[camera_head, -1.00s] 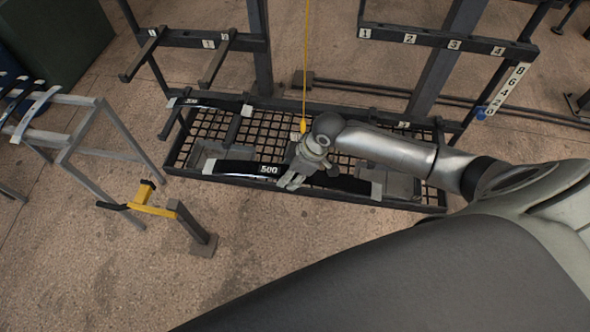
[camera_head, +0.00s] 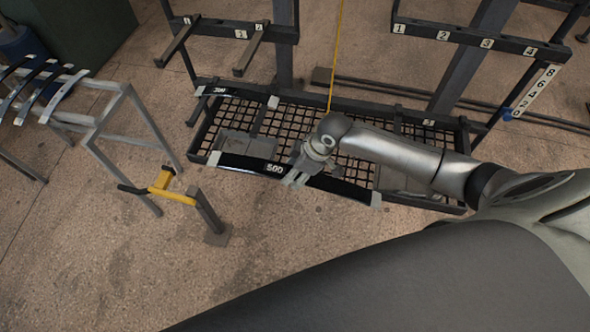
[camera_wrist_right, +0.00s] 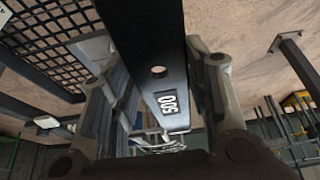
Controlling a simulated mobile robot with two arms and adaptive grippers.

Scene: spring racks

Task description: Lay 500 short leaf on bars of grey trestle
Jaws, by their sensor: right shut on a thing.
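The 500 short leaf (camera_head: 240,163) is a long, slightly bowed black bar with pale ends and a white 500 label. My right gripper (camera_head: 297,178) is shut on it near its middle, over the front edge of the mesh rack. In the right wrist view the leaf (camera_wrist_right: 150,50) runs between both fingers of the gripper (camera_wrist_right: 160,110), with its hole and label showing. The grey trestle (camera_head: 113,103) stands at the left, with several dark and pale leaves (camera_head: 45,90) lying across its bars. My left gripper is not in view.
The mesh rack (camera_head: 335,193) holds a leaf marked 200 or 300 (camera_head: 222,91) at its back left. A yellow-topped post (camera_head: 172,192) stands between trestle and rack. A yellow cable (camera_head: 334,60) hangs near my right gripper. Floor in front is clear.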

